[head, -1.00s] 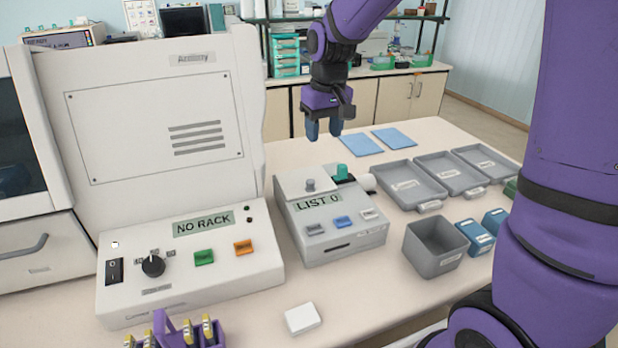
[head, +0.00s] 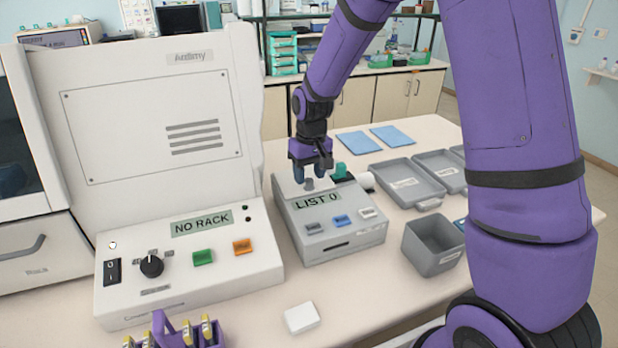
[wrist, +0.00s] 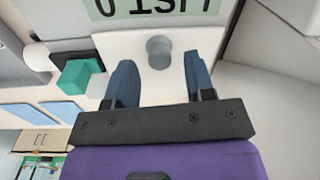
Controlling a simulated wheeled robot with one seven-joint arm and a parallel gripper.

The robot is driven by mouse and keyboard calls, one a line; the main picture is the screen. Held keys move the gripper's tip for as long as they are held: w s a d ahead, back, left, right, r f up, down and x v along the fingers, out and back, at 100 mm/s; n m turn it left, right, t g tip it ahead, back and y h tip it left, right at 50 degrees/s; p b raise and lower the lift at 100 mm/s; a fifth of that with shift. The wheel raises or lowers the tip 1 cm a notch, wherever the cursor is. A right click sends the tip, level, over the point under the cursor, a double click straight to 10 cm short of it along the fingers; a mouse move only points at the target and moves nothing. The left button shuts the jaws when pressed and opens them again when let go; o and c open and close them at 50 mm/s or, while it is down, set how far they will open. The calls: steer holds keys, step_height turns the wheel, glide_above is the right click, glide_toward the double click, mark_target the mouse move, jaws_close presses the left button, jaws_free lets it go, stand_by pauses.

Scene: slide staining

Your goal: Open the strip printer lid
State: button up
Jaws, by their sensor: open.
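The strip printer (head: 335,234) is a light grey box with a "LIST 0" display, several buttons and a front slot. Its lid (head: 291,186) is a pale plate at the back top and lies shut. A round grey knob (head: 309,184) stands on the lid and also shows in the wrist view (wrist: 160,51). My gripper (head: 310,180) is over the lid, fingers pointing down. In the wrist view my gripper (wrist: 160,78) is open, with blue fingertips either side of the knob's line and a gap to each. I cannot tell whether the fingertips are down at knob height.
A large white stainer (head: 190,240) showing "NO RACK" stands close at the left. A teal block (head: 361,173) and white roll sit just right of the lid. Grey trays (head: 408,185) and a grey bin (head: 433,247) lie to the right. A white box (head: 301,318) lies in front.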

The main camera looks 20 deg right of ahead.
steer(key=shift+f, duration=0.8)
steer(key=shift+c, duration=0.2)
jaws_close()
steer(key=shift+r, duration=0.1)
